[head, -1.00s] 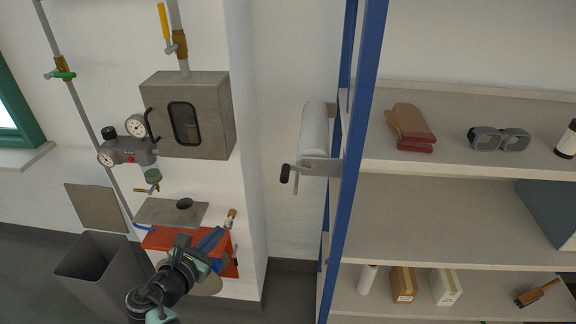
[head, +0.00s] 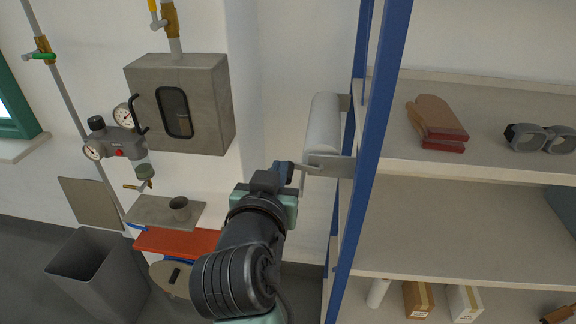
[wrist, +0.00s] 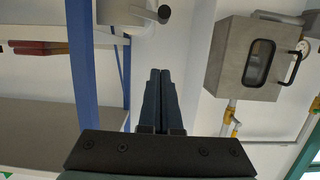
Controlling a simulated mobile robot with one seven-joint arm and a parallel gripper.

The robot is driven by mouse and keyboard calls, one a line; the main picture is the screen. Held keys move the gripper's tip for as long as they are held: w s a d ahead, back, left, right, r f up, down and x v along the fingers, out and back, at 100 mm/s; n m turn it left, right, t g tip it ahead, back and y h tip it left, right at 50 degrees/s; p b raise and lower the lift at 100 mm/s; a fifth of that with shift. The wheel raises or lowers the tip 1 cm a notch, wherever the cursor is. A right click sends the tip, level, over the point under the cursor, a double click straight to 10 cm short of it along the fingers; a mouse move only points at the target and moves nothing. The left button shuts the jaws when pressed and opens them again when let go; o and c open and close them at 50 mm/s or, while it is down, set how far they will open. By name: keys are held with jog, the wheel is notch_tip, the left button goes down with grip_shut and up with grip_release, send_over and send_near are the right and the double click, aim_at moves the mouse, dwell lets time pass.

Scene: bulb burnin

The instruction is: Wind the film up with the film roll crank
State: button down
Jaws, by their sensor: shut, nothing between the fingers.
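The white film roll (head: 322,125) hangs on a grey bracket (head: 332,165) at the left side of the blue shelf frame. Its crank arm (head: 304,181) shows just right of my gripper (head: 284,170), which hides the black handle in the head view. In the wrist view the black crank handle (wrist: 163,13) shows at the top, beyond my fingertips (wrist: 160,72), with the pale roll (wrist: 120,12) beside it. My gripper is shut and empty. The fingertips appear apart from the handle in the wrist view.
The blue shelf post (head: 377,140) stands close right of the crank. Shelves (head: 480,85) hold mitts (head: 437,118) and goggles (head: 540,137). A grey wall cabinet (head: 205,80) is at left, above a red bench (head: 180,242) and a grey bin (head: 95,275).

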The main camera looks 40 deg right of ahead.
jog(key=p+x, duration=0.3)
jog(key=x, duration=0.6)
jog(key=shift+w+d+r, duration=0.1)
jog(key=shift+w, duration=0.05)
notch_tip(320, 180, down, 3)
jog(key=shift+r+p, duration=0.1)
jog(key=shift+p, duration=0.5)
jog(key=shift+f, duration=0.75)
jog(key=shift+f, duration=0.1)
